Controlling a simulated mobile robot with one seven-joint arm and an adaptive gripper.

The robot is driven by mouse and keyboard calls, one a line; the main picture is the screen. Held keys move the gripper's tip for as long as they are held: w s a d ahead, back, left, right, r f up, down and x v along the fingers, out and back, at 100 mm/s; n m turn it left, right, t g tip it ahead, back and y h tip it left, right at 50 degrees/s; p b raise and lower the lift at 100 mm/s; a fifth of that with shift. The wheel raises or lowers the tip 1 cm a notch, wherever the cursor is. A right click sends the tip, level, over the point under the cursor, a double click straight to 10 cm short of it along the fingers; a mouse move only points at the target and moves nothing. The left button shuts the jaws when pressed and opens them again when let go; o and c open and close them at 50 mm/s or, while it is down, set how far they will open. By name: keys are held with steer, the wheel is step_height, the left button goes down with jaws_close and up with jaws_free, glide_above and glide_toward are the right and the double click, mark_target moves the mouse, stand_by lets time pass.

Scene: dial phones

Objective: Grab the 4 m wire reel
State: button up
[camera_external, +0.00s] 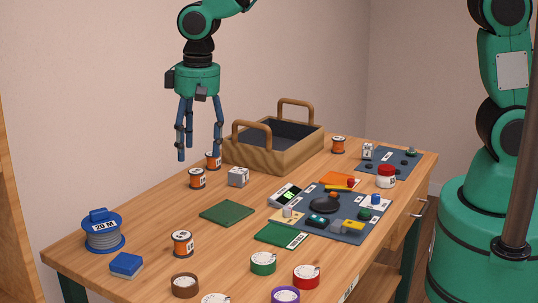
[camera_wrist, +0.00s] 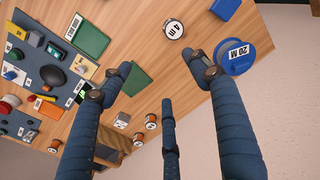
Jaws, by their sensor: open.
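The 4 m wire reel (camera_wrist: 173,27) shows its labelled top in the wrist view, near the upper middle. In the external view it appears to be the small orange reel (camera_external: 182,243) near the table's front left, standing upright. My gripper (camera_external: 200,156) has three blue fingers, spread open and empty, pointing down above the back left part of the table. It is well above and behind the reel, not touching it. In the wrist view the fingers (camera_wrist: 160,70) reach toward the table with the reel beyond their tips.
A larger blue 20 M reel (camera_external: 102,232) and a blue block (camera_external: 126,265) stand left of the reel. A green plate (camera_external: 226,212) lies behind it, tape rolls (camera_external: 263,263) to its front right. Other orange reels (camera_external: 197,178) and a wooden tray (camera_external: 270,150) stand farther back.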

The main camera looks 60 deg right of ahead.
glide_above(181, 235)
step_height(181, 235, down, 9)
steer(key=shift+g, duration=0.4)
steer(key=shift+f, duration=0.15)
steer(key=shift+f+b, duration=0.75)
steer(key=shift+f, duration=3.35)
steer(key=shift+f, duration=0.15)
steer(key=shift+d+f+b, duration=0.1)
steer(key=shift+f+b, duration=0.65)
steer(key=shift+f, duration=1.7)
steer(key=c, duration=1.3)
